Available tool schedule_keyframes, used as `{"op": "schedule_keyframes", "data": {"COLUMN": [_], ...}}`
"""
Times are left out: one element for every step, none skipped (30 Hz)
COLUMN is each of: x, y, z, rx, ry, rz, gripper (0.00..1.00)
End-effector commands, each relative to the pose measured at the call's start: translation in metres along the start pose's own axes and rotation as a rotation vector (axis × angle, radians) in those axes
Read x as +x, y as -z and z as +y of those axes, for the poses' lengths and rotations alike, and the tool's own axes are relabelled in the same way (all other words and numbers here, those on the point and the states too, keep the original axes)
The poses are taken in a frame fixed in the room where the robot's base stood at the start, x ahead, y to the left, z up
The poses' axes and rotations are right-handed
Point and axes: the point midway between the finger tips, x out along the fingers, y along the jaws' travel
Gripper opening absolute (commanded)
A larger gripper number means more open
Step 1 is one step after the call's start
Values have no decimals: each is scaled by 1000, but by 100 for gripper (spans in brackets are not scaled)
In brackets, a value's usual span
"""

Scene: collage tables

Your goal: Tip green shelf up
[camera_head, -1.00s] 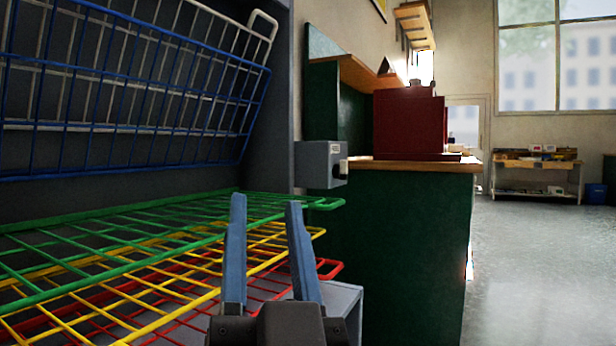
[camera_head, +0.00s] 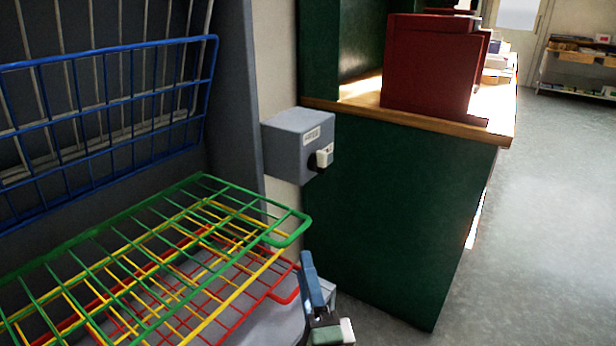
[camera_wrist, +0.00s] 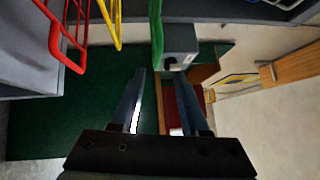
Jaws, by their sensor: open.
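The green shelf (camera_head: 150,210) is a wire rack lying flat, on top of a yellow wire shelf (camera_head: 225,290) and a red wire shelf (camera_head: 285,297). A blue wire shelf (camera_head: 120,118) is tipped up above them. My gripper (camera_head: 307,258) is open and empty, to the right of the shelves' front corners and lower than the green one in the head view. In the wrist view, the green shelf's edge (camera_wrist: 156,30) ends between my fingertips (camera_wrist: 160,74) in the picture; I cannot tell its depth, and no contact shows.
A grey box with a dark knob (camera_head: 297,142) sits on the frame just right of the shelves. A dark green counter (camera_head: 400,220) with a wooden top and a red box (camera_head: 430,65) stands beyond it. Open floor (camera_head: 560,200) lies to the right.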

Motion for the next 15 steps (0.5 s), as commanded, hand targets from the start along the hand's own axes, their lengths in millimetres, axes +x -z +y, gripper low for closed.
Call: {"op": "schedule_keyframes", "data": {"x": [-1, -2, -1, -1, 1, 4, 7, 10, 15, 20, 25, 32, 38, 43, 51], "y": [1, 2, 2, 2, 3, 3, 3, 3, 2, 2, 2, 2, 3, 3, 2], "z": [-1, 1, 2, 3, 4, 4, 4, 4, 4, 4, 3, 4, 4, 4, 4], "rx": [23, 34, 43, 48, 50, 50, 49, 48, 47, 47, 47, 46, 46, 46, 46], "ry": [-11, -13, -15, -15, -15, -15, -14, -14, -13, -13, -13, -13, -12, -12, -12], "rz": [5, 6, 7, 7, 7, 7, 7, 7, 6, 6, 5, 6, 6, 6, 6], "gripper": [45, 45, 45, 45, 45, 45, 45, 45, 45, 45, 45, 45, 45, 45, 45]}}
